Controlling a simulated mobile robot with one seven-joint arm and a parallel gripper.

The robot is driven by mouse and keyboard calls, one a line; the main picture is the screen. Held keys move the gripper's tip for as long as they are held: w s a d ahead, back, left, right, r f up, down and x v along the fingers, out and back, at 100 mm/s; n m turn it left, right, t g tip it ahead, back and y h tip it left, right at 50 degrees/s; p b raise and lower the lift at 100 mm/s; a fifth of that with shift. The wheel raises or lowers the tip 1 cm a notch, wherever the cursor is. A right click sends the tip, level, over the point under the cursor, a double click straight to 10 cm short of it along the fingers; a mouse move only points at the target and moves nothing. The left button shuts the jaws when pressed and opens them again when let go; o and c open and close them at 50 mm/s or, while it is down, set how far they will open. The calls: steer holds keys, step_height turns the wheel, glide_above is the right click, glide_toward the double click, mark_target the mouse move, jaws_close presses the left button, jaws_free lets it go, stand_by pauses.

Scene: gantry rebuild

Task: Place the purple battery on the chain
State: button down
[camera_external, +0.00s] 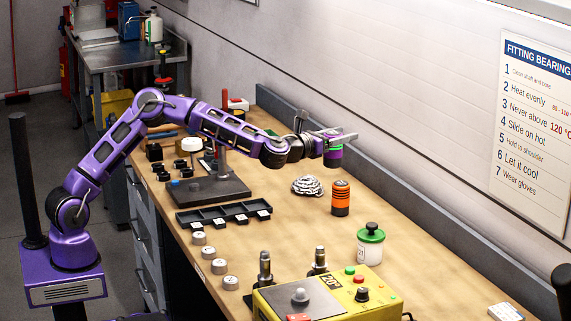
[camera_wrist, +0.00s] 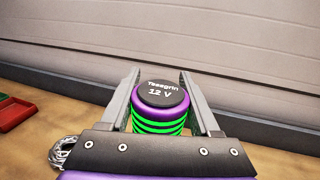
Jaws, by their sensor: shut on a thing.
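My gripper (camera_external: 337,137) is shut on the purple battery (camera_external: 333,158), which has green bands and hangs upright above the bench. In the wrist view the battery (camera_wrist: 160,112) sits between the two fingers, its dark top marked "12 V". The chain (camera_external: 307,185) is a silver coiled heap on the bench, below and a little left of the held battery in the external view. Part of the chain (camera_wrist: 62,151) shows at the lower left of the wrist view. The battery is apart from the chain.
An orange and black battery (camera_external: 341,198) stands right of the chain. A white jar with a green lid (camera_external: 370,244) and a yellow control box (camera_external: 328,299) are nearer the front. A black compartment tray (camera_external: 224,214) lies left. The wall runs behind the bench.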

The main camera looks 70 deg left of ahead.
steer(key=w+a+r+n+g+y, duration=0.1)
steer(key=a+r+n+y, duration=0.15)
steer(key=a, duration=0.85)
steer(key=w+a+r+n+g+y, duration=0.15)
steer(key=a+y, duration=0.25)
steer(key=a, duration=0.7)
steer(key=shift+h, duration=0.25)
steer(key=shift+s+f+b, duration=0.15)
steer(key=shift+f+b, duration=0.05)
steer(key=shift+f, duration=3.6)
steer(key=shift+s+f+b, duration=0.1)
steer(key=shift+f+b, duration=0.1)
steer(key=shift+f, duration=3.6)
steer(key=shift+f, duration=0.2)
steer(key=shift+c, duration=0.6)
jaws_free()
steer(key=shift+r, duration=0.25)
steer(key=v, duration=1.2)
steer(key=shift+b, duration=0.45)
